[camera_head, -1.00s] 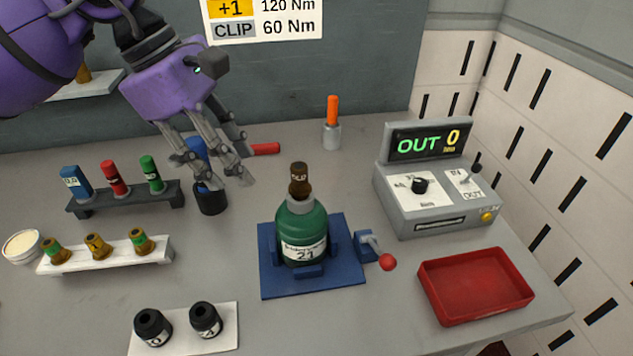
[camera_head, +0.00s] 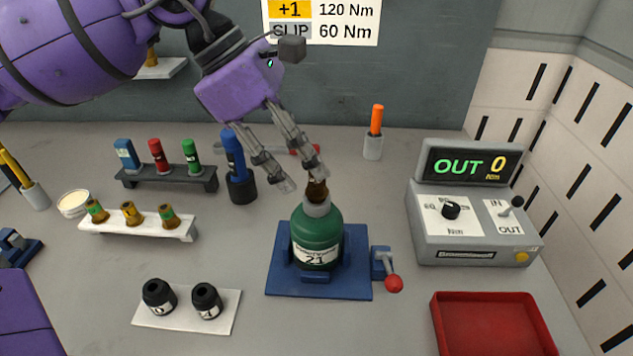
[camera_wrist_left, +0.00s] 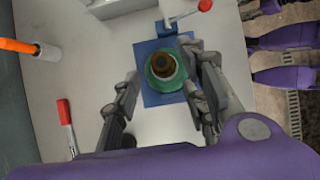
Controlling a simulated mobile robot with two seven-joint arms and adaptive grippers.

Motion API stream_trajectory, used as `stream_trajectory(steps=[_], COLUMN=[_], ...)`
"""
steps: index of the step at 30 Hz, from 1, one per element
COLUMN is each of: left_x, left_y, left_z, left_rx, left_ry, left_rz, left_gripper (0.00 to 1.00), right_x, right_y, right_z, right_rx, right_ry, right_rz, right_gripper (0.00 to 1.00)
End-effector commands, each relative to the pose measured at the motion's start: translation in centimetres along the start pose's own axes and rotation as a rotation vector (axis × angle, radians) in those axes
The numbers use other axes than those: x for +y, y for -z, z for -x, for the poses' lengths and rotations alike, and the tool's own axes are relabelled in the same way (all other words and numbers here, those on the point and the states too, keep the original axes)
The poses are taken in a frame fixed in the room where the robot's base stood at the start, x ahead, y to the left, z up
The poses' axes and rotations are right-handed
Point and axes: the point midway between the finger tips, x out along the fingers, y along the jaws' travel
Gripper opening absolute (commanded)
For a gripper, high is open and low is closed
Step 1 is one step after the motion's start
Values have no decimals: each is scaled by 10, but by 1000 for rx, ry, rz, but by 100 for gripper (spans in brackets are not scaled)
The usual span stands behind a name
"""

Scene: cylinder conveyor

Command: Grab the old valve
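The old valve, a brown fitting (camera_head: 317,191), stands upright in the grey neck of a green cylinder (camera_head: 317,240) marked 21. The cylinder sits in a blue clamp base (camera_head: 352,285). My left gripper (camera_head: 302,180) is open, with its fingers pointing down just above and around the valve's top, partly covering it. In the left wrist view the valve (camera_wrist_left: 164,65) is seen from above, between the spread fingers of the gripper (camera_wrist_left: 163,88). I see no clear contact. My right gripper is out of view.
A red-knobbed lever (camera_head: 393,283) is at the clamp's right. A grey console reading OUT 0 (camera_head: 470,225) and a red tray (camera_head: 490,297) are further right. A blue tool (camera_head: 234,155) stands left of the gripper. Racks (camera_head: 165,180) with small parts are at left.

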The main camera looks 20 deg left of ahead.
Motion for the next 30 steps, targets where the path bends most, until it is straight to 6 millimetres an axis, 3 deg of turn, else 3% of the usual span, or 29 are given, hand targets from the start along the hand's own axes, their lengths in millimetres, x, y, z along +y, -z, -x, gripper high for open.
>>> stream_trajectory(steps=[7,15,24,30], left_x=[-2,-2,-2,-1], left_y=[1,2,2,2], left_z=[-33,-38,-38,-37], left_rx=[-1,0,0,-1], left_ry=[1,0,-1,-2], left_rz=[-2,-2,-2,-2], left_gripper=[40,40,2,0], right_x=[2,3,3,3], right_y=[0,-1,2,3], right_z=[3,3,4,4], right_rx=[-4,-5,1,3], right_ry=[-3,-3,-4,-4], right_rz=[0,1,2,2], right_gripper=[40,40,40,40])
